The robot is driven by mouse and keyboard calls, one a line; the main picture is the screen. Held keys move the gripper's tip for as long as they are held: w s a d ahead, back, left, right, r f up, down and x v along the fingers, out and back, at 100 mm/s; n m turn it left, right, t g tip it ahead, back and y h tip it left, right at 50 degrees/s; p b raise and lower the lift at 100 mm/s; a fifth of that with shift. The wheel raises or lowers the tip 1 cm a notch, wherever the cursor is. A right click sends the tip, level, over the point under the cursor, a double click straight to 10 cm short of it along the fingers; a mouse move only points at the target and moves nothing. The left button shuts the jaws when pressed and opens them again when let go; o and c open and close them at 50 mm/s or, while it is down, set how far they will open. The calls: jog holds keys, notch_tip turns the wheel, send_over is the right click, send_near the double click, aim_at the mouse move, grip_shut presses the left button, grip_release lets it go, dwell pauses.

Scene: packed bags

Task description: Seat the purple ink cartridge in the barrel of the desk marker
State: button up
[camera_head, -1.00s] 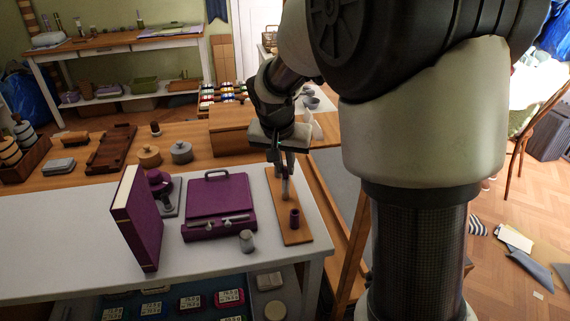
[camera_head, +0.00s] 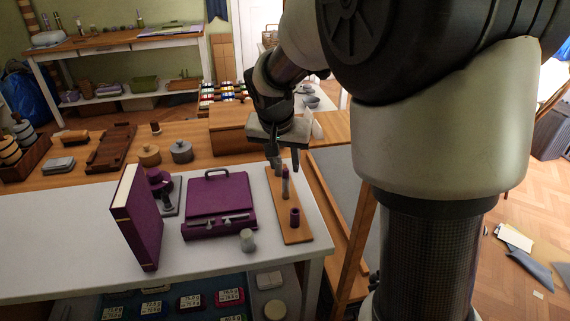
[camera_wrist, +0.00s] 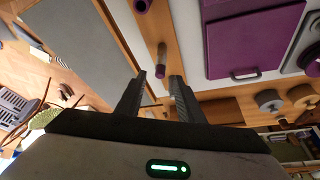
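A slim upright marker barrel (camera_head: 285,190) with a greyish body and a dark purplish top stands on a wooden board (camera_head: 285,233) at the table's right end. It also shows in the wrist view (camera_wrist: 161,52). I cannot tell how deep the purple part sits in it. A short purple hollow cylinder (camera_head: 295,217) stands upright nearer the board's front; its ring shows in the wrist view (camera_wrist: 141,6). My gripper (camera_head: 286,168) is just above the slim barrel, fingers apart. In the wrist view the open fingers (camera_wrist: 159,78) hold nothing, with the barrel beyond their tips.
A purple case (camera_head: 218,200), a tall purple book (camera_head: 137,218), a dark purple stamp-like item (camera_head: 163,190) and a small grey cylinder (camera_head: 247,240) stand left of the board. A wooden box (camera_head: 232,138) stands behind.

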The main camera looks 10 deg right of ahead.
jog(key=p+v, duration=0.3)
jog(key=v, duration=1.2)
jog(key=shift+s+d, duration=0.1)
jog(key=s+d+f+n+t+y, duration=0.1)
jog(key=s+d+n, duration=0.15)
jog(key=s, duration=0.75)
jog(key=s+d+f+n+t+y, duration=0.1)
jog(key=s+n, duration=0.2)
jog(key=s, duration=0.7)
notch_tip(320, 180, up, 19)
jog(key=p, duration=1.9)
jog(key=shift+a, duration=0.15)
